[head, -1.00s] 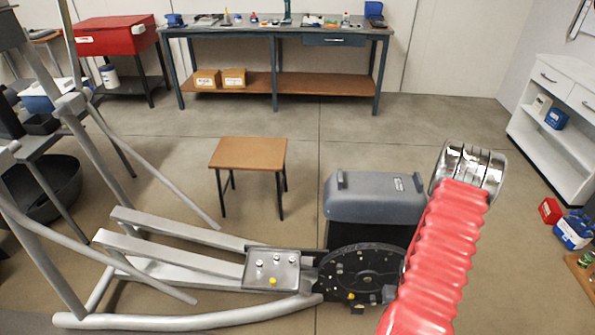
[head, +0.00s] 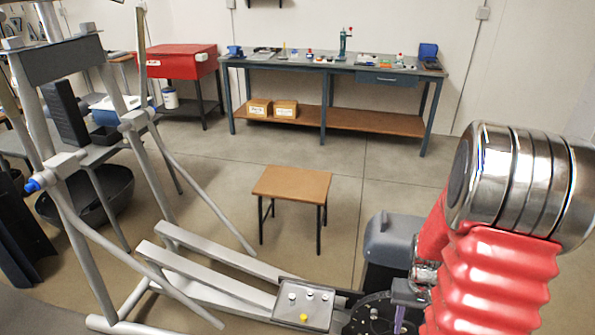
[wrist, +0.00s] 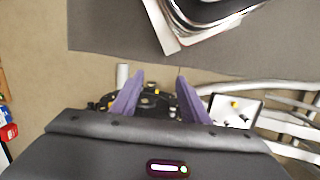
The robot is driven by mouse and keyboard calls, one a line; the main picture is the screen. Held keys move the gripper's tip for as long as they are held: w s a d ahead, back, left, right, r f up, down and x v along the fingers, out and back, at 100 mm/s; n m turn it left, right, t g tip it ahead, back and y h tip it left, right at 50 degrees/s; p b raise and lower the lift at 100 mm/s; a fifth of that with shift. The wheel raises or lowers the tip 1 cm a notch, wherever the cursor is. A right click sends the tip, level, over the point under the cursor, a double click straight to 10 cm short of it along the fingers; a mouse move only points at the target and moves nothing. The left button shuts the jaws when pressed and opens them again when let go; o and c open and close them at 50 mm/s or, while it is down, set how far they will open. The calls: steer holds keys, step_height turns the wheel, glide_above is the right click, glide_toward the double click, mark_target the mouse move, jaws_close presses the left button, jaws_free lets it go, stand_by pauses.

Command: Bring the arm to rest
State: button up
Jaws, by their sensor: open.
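My gripper (wrist: 158,80) shows in the wrist view as two purple fingers spread apart with nothing between them. Behind them lies the dark flywheel area of the elliptical. In the head view, a small purple part of my gripper (head: 402,318) shows at the bottom, beside my red-sleeved arm and in front of the flywheel (head: 372,312). My arm is bent, with its chrome joint high at the right. The elliptical trainer (head: 190,270) stretches from the left to the bottom middle. My arm hides part of its flywheel and grey housing (head: 390,238).
A metal plate (head: 318,314) with small knobs lies on the elliptical beside the flywheel. A wooden stool (head: 291,184) stands behind it. A blue workbench (head: 327,73) and a red cabinet (head: 180,62) stand at the back. Floor is clear between stool and bench.

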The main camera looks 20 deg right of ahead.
steer(key=a+r+n+t, duration=0.6)
steer(key=a+r+t, duration=0.1)
steer(key=a+r, duration=1.8)
steer(key=shift+a+r, duration=0.4)
steer(key=shift+r, duration=1.55)
steer(key=shift+s, duration=0.1)
